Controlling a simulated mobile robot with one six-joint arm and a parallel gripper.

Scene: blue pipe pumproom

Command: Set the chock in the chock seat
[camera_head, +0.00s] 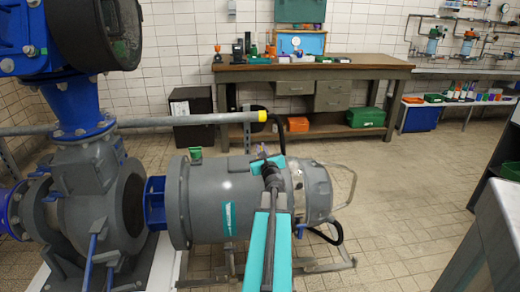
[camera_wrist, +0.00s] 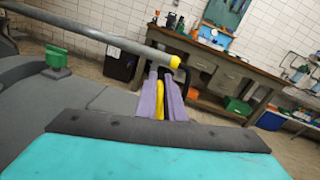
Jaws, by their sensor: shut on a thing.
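My gripper (camera_wrist: 162,85) shows in the wrist view as two purple fingers beyond the dark bar of my teal wrist. They are shut on a narrow yellow piece (camera_wrist: 159,102), which looks like the chock. In the head view my gripper (camera_head: 263,153) is small and partly hidden by my own arm, above the top of the grey motor (camera_head: 222,196). The held piece cannot be made out there. I cannot pick out the chock seat for sure in either view.
A grey pipe with a yellow end cap (camera_head: 262,116) runs across just behind my gripper; the cap also shows in the wrist view (camera_wrist: 174,62). A green block (camera_head: 195,153) stands on the motor. A workbench (camera_head: 310,68) stands behind. The floor to the right is open.

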